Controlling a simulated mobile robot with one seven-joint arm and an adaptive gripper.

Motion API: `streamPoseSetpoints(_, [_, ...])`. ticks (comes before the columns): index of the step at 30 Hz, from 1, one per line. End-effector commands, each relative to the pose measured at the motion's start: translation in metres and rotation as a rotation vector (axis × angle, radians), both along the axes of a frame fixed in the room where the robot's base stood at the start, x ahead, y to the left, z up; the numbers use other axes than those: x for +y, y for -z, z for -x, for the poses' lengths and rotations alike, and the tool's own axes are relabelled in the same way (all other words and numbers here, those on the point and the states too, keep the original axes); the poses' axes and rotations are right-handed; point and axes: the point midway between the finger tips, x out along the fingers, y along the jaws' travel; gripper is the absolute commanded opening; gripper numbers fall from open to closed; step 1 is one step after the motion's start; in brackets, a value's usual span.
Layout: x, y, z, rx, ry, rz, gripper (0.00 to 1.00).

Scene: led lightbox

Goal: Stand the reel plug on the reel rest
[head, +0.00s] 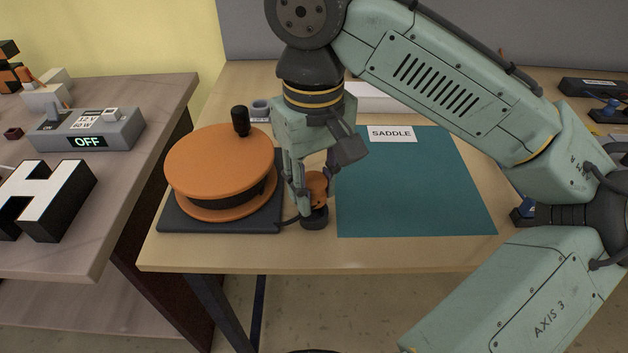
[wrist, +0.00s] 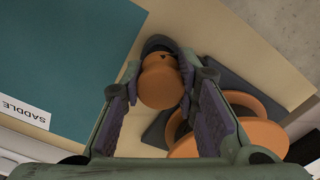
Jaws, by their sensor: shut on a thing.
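The orange reel plug (head: 317,187) is between the fingers of my gripper (head: 308,192), which is shut on it. In the wrist view the plug (wrist: 160,82) shows as a rounded orange body between both finger pads. A dark round cup, seemingly the reel rest (head: 314,219), is directly below the plug at the front right of the reel; it also shows beyond the plug in the wrist view (wrist: 160,44). The plug looks roughly upright over it. Whether it touches or sits in the cup is hidden.
The orange cable reel (head: 218,160) with a black knob stands on a dark base (head: 190,222) just left of my gripper. A teal mat (head: 420,190) with a SADDLE label lies to the right, clear. A side table (head: 120,180) at left holds a control box (head: 90,130) reading OFF.

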Motion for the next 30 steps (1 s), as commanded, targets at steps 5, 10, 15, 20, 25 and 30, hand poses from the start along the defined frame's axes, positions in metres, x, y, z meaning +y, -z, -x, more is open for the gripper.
streamPoseSetpoints(5, [0.0, -0.001, 0.0, 0.001, -0.001, 0.001, 0.0])
streamPoseSetpoints(10, [0.0, 0.0, 0.0, 0.0, 0.0, 0.0, 0.0])
streamPoseSetpoints(15, [0.0, 0.001, 0.0, 0.0, 0.0, 0.0, 0.0])
streamPoseSetpoints(20, [0.0, 0.004, 0.0, 0.001, 0.0, 0.001, 0.0])
streamPoseSetpoints(25, [0.0, 0.009, 0.0, 0.001, 0.0, 0.001, 0.0])
streamPoseSetpoints(30, [0.0, 0.013, 0.0, 0.0, 0.001, 0.0, 0.0])
